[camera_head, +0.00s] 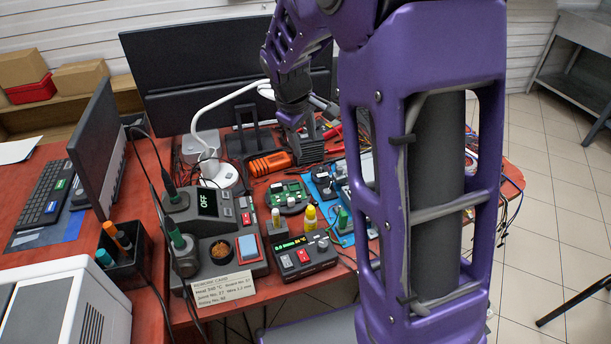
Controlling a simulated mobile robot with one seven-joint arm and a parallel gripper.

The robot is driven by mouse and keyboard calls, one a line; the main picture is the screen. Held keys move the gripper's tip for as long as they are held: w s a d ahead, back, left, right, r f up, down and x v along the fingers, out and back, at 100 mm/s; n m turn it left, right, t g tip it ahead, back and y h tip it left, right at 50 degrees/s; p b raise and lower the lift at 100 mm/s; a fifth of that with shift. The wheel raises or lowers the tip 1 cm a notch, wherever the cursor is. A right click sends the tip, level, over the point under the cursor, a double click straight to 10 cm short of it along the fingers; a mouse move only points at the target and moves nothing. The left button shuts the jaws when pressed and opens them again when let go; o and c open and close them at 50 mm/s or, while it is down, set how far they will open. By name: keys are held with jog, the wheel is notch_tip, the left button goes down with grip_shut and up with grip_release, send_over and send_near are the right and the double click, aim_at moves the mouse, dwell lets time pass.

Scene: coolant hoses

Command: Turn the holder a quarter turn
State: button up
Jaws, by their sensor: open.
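A round dark holder (286,207) with a green circuit board (288,194) on it stands near the middle of the red bench; I take this to be the holder. My gripper (310,153) hangs over the bench behind the holder, slightly to its right, apart from it. The gripper is small and dark here; its jaws look open, with nothing clearly between them. My purple arm covers the right part of the bench.
A soldering station (215,222) stands left of the holder, and a small black meter (304,256) is in front. Small bottles (310,217) stand close before the holder. A blue mat (343,238) is right.

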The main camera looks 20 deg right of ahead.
notch_tip(320, 180, down, 3)
jog(key=s+g, duration=0.2)
jog(key=s, duration=0.1)
jog(key=b, duration=0.2)
send_near(315, 202)
jog(key=shift+y, duration=0.3)
jog(key=f, duration=0.3)
jog(key=d+f, duration=0.1)
jog(key=f, duration=0.1)
jog(key=w+d+f, duration=0.1)
jog(key=f, duration=0.2)
jog(key=shift+f, duration=0.35)
jog(key=shift+s, duration=0.1)
grip_shut()
